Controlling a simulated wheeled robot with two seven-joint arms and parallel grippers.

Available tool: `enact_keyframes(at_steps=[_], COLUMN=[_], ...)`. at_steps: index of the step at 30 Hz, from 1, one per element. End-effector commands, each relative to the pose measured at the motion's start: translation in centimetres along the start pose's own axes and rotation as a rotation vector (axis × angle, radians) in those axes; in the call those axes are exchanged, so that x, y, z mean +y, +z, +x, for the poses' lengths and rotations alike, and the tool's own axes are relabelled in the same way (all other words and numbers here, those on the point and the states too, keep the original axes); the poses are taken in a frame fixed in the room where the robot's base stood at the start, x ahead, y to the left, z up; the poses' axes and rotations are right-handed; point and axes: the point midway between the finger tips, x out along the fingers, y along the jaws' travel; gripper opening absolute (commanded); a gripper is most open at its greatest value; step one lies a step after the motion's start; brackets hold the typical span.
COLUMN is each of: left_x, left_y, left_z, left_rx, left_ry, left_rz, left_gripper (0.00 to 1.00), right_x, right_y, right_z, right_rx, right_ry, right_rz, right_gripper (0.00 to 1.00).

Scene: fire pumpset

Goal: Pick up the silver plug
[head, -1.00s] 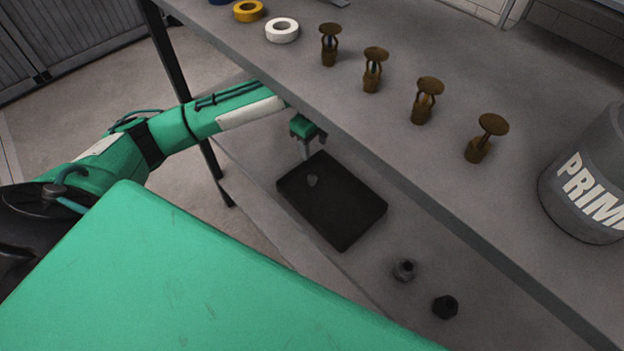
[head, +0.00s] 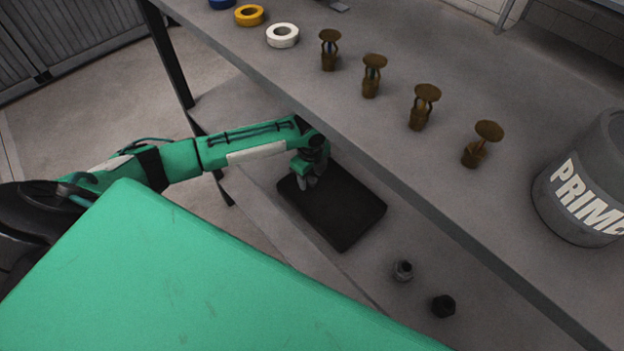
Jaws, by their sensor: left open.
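My left gripper (head: 306,180) reaches under the tabletop, above the left part of a dark tray (head: 345,225) on the lower shelf. It is open, its fingers pointing down. A small pale grey piece lay in that part of the tray earlier; the fingers now cover that spot, and I cannot tell it apart from them. A silver-grey plug-like fitting (head: 403,271) stands on the lower shelf just right of the tray, apart from the gripper. I cannot tell which of the two is the silver plug. My right gripper is not in view.
A black fitting (head: 444,306) stands near the silver-grey one. Several brass sprinkler heads (head: 421,107), tape rolls (head: 283,36) and a grey PRIME can (head: 580,200) stand on the tabletop (head: 490,200). Its front edge hangs over the lower shelf.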

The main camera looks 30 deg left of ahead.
Motion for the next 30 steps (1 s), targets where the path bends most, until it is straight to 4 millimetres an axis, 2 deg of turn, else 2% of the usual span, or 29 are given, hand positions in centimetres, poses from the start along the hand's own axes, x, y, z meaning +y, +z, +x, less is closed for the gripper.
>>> enact_keyframes(at_steps=[8, 15, 16, 24, 26, 30], left_x=[0.0, 0.0, 0.0, -0.1, -0.1, -0.1], left_y=[0.0, 0.0, 0.0, 0.0, 0.0, 0.0], left_z=[0.4, 0.3, 0.3, 0.0, -0.5, -2.9], left_rx=[0.0, 0.0, 0.0, 0.0, 0.0, 0.0], left_ry=[-0.001, -0.001, -0.001, -0.002, -0.003, -0.006], left_rz=[0.001, 0.001, 0.001, 0.0, 0.0, 0.002], left_gripper=[0.5, 0.03, 0.0, 0.0, 0.0, 0.0], right_x=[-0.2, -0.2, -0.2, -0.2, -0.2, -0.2], right_y=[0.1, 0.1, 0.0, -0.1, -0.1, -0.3], right_z=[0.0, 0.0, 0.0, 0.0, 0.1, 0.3], right_rx=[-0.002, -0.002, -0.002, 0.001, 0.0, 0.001], right_ry=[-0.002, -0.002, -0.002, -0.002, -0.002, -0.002], right_rz=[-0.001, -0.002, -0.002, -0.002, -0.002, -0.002], right_gripper=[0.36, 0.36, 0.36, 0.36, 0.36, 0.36])
